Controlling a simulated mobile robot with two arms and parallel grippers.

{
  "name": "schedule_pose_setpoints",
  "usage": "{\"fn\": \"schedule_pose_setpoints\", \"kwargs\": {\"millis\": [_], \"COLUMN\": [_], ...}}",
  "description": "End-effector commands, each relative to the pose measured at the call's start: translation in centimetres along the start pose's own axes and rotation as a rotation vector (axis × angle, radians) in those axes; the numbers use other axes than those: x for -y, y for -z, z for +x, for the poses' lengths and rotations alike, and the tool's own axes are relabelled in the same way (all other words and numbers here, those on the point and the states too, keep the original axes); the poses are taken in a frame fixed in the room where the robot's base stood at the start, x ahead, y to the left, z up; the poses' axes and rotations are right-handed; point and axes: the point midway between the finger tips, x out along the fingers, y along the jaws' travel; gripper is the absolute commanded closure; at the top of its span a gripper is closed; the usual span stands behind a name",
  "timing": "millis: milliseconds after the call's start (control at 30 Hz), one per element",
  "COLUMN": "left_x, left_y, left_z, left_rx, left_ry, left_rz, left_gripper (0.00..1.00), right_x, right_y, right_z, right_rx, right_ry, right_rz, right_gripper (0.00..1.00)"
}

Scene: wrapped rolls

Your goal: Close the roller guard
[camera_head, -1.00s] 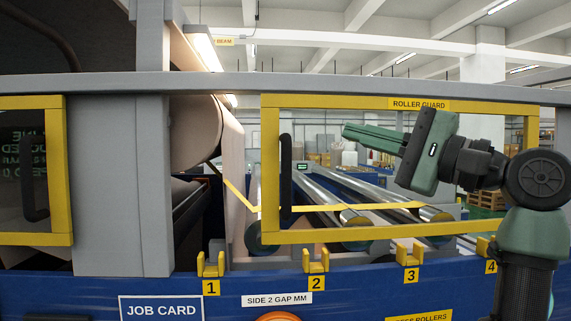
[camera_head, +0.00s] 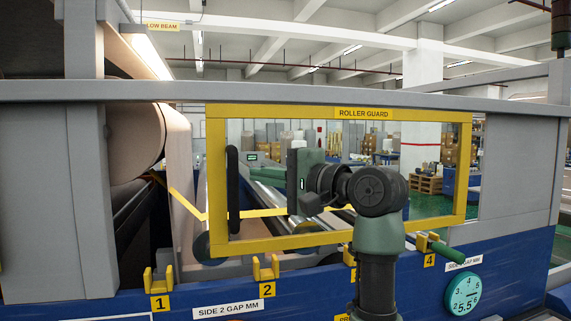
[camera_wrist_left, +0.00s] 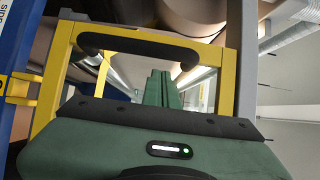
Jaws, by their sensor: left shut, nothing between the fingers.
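The roller guard (camera_head: 340,112) is a yellow frame with a see-through middle and a label on its top bar. A black upright handle (camera_head: 233,190) is on its left side bar. To the left of the guard, an uncovered gap shows a large pale roll (camera_head: 140,140). My left gripper (camera_head: 254,173) is shut and empty, in front of the guard, its fingers pointing left towards the handle at about the handle's height. In the left wrist view, the shut fingers (camera_wrist_left: 160,80) appear below the handle (camera_wrist_left: 138,44); touching cannot be told. My right gripper is not in view.
Yellow numbered brackets (camera_head: 266,268) line the blue lower panel (camera_head: 220,290). A grey rail (camera_head: 300,95) runs above the guard, and a grey post (camera_head: 92,200) stands left of the gap. A round teal gauge (camera_head: 463,294) is at lower right.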

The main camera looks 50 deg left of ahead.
Motion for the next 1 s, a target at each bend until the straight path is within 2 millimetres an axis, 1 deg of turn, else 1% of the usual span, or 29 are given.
{"fn": "schedule_pose_setpoints", "kwargs": {"millis": [33, 100, 233, 533, 633, 800, 900, 1000], "left_x": [0.3, 0.2, 0.0, -0.1, -0.3, -0.5, -0.2, 0.0], "left_y": [-0.4, -0.8, -1.2, -1.2, -1.6, -3.3, -3.8, -3.9], "left_z": [0.4, 0.8, 1.2, 1.2, 1.5, 2.6, 2.9, 3.0], "left_rx": [0.001, 0.0, 0.0, 0.0, -0.001, 0.0, 0.0, 0.002], "left_ry": [0.0, 0.0, 0.001, 0.0, -0.001, -0.003, 0.0, 0.0], "left_rz": [0.0, 0.001, 0.001, 0.002, -0.002, -0.004, -0.001, 0.0], "left_gripper": [1.0, 1.0, 1.0, 1.0, 1.0, 1.0, 1.0, 1.0], "right_x": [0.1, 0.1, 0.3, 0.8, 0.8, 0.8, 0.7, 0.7], "right_y": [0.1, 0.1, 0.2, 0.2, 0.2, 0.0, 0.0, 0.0], "right_z": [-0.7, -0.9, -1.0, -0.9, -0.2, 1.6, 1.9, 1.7], "right_rx": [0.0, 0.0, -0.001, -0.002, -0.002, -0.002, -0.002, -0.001], "right_ry": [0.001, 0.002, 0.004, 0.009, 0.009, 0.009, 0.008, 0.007], "right_rz": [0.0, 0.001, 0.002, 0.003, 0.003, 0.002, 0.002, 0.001], "right_gripper": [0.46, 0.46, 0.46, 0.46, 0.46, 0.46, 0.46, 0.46]}}
